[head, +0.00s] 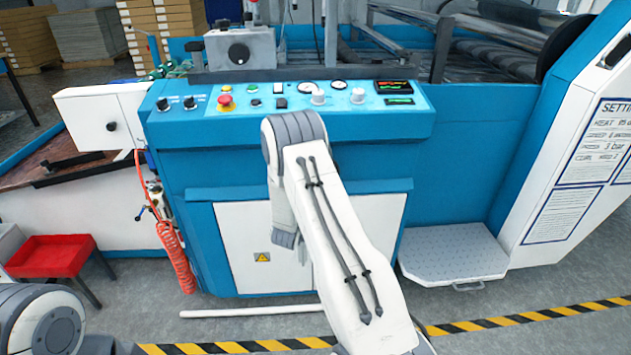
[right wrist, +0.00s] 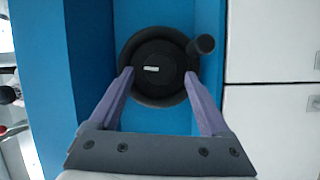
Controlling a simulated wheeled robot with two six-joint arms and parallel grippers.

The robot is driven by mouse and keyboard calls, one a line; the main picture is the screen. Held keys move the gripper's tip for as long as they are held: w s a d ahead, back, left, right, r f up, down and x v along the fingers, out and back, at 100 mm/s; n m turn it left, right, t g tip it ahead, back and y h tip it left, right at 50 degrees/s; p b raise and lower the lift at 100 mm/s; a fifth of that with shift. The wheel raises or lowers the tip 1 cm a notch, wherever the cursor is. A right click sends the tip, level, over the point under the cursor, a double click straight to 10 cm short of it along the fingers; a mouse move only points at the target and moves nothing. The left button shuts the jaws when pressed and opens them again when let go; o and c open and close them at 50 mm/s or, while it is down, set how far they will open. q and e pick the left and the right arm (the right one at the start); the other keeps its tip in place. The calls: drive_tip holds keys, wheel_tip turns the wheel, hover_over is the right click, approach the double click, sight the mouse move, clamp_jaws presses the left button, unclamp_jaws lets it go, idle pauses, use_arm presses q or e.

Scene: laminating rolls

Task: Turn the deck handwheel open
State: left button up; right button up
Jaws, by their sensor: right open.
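The deck handwheel (right wrist: 152,48) is a round black wheel with a pale mark on its hub, seen face-on in the right wrist view. Its black crank knob (right wrist: 201,46) sticks out at the upper right of the rim. My right gripper (right wrist: 159,74) is open, with its purple fingers at the left and right sides of the lower wheel. I cannot tell whether they touch the rim. In the head view my right arm reaches to the blue machine front and hides its gripper and the handwheel. My left gripper is out of view.
The blue machine (head: 470,130) carries a sloped control panel (head: 350,88) with knobs, gauges and a red button (head: 225,101). White cabinet doors (head: 237,240) lie below. A grey step (head: 455,252) stands at right, a red tray (head: 50,255) at left.

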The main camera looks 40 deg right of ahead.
drive_tip(key=v, duration=0.9)
drive_tip(key=shift+s+a+p, duration=0.2)
drive_tip(key=shift+a+p, duration=0.05)
drive_tip(key=shift+p, duration=0.15)
